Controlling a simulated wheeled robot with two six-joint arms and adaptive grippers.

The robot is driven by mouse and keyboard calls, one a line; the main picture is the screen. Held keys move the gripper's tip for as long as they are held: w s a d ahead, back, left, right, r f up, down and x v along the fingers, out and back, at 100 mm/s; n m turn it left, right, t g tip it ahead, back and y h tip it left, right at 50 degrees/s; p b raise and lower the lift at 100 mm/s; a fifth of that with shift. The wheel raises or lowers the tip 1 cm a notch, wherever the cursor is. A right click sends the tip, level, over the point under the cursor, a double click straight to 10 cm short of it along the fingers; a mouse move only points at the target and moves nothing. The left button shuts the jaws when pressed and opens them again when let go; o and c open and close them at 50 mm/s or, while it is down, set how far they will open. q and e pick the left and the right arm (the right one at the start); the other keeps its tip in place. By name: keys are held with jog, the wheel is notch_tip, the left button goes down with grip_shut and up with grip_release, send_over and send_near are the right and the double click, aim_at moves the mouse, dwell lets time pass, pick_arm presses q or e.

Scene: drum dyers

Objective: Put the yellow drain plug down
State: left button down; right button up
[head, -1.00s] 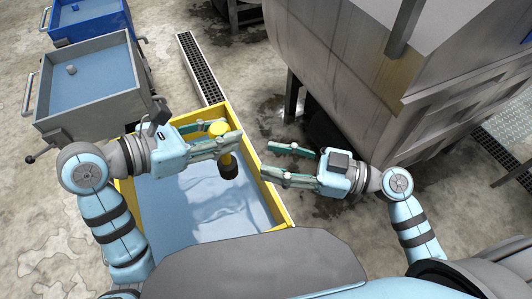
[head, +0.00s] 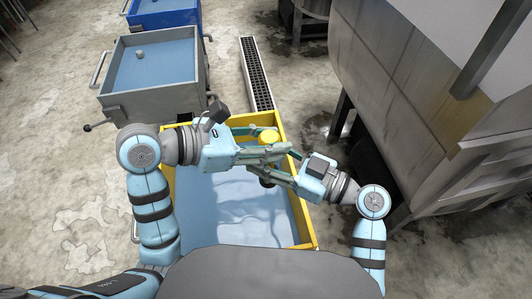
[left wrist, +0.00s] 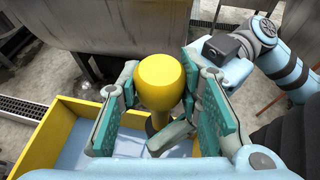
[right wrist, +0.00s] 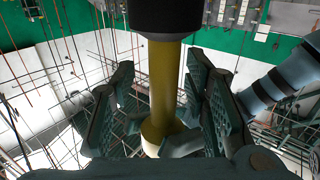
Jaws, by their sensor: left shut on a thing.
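The yellow drain plug (head: 268,137) has a round yellow knob, a yellow stem and a black end. My left gripper (head: 272,147) is shut on it and holds it above the liquid in the yellow tub (head: 307,232). The knob (left wrist: 162,82) stands between the left fingers in the left wrist view. My right gripper (head: 268,165) reaches in from the right, below the left fingers. In the right wrist view its fingers are apart on both sides of the yellow stem (right wrist: 165,90), with the black end at the top. Whether they touch it is unclear.
A grey tub (head: 155,75) and a blue tub (head: 165,15) with blue liquid stand behind on the left. A floor drain grate (head: 257,75) runs behind the yellow tub. A large grey vat (head: 400,80) stands close on the right. The left floor is clear.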

grip_shut()
pick_arm(q)
jog(key=c, duration=1.1)
grip_release()
jog(key=shift+o, duration=0.2)
